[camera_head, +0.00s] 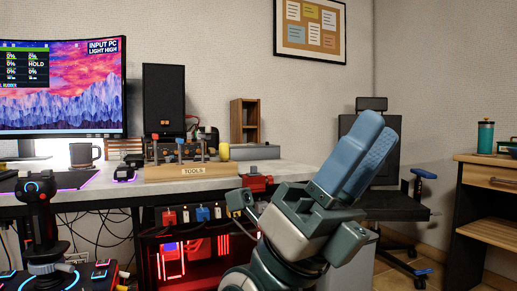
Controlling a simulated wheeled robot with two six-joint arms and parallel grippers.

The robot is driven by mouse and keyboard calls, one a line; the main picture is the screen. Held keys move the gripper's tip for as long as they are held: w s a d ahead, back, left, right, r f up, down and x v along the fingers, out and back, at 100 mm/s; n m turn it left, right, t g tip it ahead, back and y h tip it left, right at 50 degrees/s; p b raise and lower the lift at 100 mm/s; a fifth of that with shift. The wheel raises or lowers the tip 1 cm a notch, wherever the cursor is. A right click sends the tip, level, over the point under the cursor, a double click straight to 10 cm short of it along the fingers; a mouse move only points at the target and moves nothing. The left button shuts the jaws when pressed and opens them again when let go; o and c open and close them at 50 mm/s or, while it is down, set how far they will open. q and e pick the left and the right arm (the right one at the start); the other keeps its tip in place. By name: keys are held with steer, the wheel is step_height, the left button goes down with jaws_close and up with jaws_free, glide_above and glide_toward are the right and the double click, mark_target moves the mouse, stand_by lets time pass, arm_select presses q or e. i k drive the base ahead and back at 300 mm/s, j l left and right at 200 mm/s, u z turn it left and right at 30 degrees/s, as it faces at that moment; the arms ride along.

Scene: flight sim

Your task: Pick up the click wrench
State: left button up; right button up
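A wooden rack (160,174) labelled TOOLS stands on the desk, with several upright tools (181,150) with red, blue or dark tops in it. I cannot tell which of them, if any, is the click wrench. My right gripper (381,126) is raised in front of the desk's right end, its blue fingers pointing up and slightly right, well apart from the rack. The fingers overlap in this view, so their gap is unclear; I see nothing held. My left gripper is out of view.
On the desk (290,172) are a monitor (60,100), a mug (84,155), a black speaker (164,100) and a wooden box (244,121). A joystick (42,225) stands front left. An office chair (390,205) and side table (490,176) are at the right.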

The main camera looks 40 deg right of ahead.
mark_target(207, 136)
steer(key=z, duration=0.75)
